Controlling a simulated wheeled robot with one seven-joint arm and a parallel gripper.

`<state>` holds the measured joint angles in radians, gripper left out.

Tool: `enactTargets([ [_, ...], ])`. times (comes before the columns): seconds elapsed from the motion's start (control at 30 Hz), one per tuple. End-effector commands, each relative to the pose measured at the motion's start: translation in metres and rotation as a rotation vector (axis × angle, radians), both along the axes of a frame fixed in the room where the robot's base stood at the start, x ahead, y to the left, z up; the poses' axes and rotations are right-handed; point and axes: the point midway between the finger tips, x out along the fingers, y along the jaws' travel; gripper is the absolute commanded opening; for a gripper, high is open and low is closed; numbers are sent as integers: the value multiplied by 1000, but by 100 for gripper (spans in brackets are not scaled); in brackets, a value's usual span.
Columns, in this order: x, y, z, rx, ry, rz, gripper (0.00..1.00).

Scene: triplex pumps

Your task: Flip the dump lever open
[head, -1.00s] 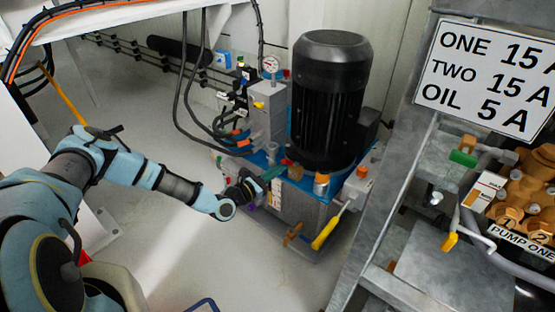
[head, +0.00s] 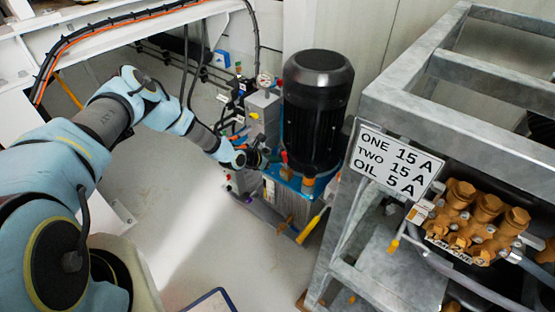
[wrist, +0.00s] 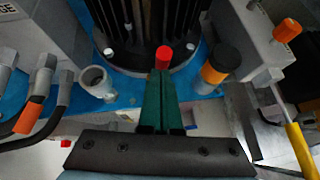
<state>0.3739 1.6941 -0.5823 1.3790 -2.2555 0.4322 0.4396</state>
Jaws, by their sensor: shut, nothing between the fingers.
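My gripper (wrist: 163,78) is shut and empty; its two green fingers lie side by side in the wrist view. Their tips are at a red knob (wrist: 164,56) in front of the black motor; I cannot tell whether they touch it. In the head view my gripper (head: 276,157) is at the blue top of the pump unit. No part is labelled as the dump lever, so I cannot tell which one it is. A yellow-handled lever (wrist: 302,150) hangs at the right in the wrist view and also shows in the head view (head: 311,227).
The black motor (head: 318,105) stands right behind my gripper. An orange-banded cap (wrist: 216,70) and an open metal port (wrist: 96,82) flank the fingers. A grey steel frame (head: 350,190) stands right of the unit.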

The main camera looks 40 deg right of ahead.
Motion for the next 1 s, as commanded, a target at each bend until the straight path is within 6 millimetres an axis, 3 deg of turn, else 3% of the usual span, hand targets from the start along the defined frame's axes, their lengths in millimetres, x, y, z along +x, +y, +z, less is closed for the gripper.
enactTargets([
  [0.17, 6, -9, 8, 102, 24, -1, 0],
  [1.0, 9, -21, 11, 88, 24, -1, 0],
])
